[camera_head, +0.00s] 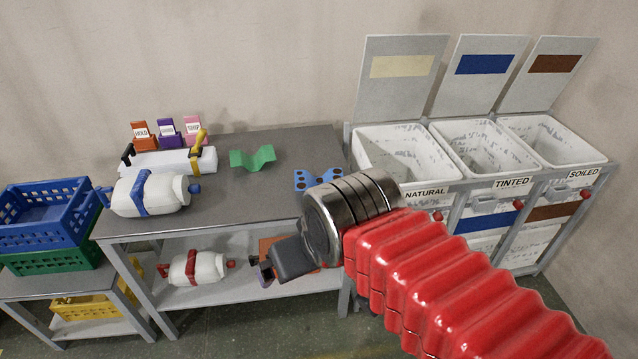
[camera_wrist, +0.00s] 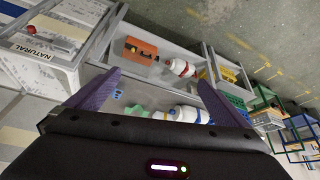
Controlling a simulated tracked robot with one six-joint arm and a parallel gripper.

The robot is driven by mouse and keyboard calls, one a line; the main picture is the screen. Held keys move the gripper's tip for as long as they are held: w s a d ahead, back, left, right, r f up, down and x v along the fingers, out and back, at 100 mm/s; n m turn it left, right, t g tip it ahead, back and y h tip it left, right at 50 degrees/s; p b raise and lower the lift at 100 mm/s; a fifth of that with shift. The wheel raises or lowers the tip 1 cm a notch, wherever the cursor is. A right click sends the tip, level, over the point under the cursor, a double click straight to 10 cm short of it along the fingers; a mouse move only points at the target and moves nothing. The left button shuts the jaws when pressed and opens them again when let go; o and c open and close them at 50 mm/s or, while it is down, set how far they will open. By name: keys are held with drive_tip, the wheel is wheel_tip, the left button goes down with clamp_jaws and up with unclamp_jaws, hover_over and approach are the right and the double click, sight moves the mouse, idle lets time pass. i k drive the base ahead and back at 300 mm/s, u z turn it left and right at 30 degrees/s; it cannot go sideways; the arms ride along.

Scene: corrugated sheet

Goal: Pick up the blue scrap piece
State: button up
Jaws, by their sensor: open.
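The blue scrap piece (camera_head: 318,179) lies flat on the grey workbench top (camera_head: 250,205), near its right end, with dark round spots on it. My wrist covers part of the bench's right front corner.
A green wavy piece (camera_head: 252,158) lies left of the blue one. A white jug with a blue band (camera_head: 148,194) is farther left. Open bins (camera_head: 395,150) stand right of the bench, crates (camera_head: 45,215) at left. A red-banded jug (camera_head: 196,267) lies on the lower shelf.

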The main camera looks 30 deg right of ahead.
sight(304, 181)
drive_tip(key=u, duration=0.2)
drive_tip(key=i, duration=0.6)
drive_tip(key=u, duration=0.45)
drive_tip(key=i, duration=1.05)
drive_tip(key=u, duration=0.15)
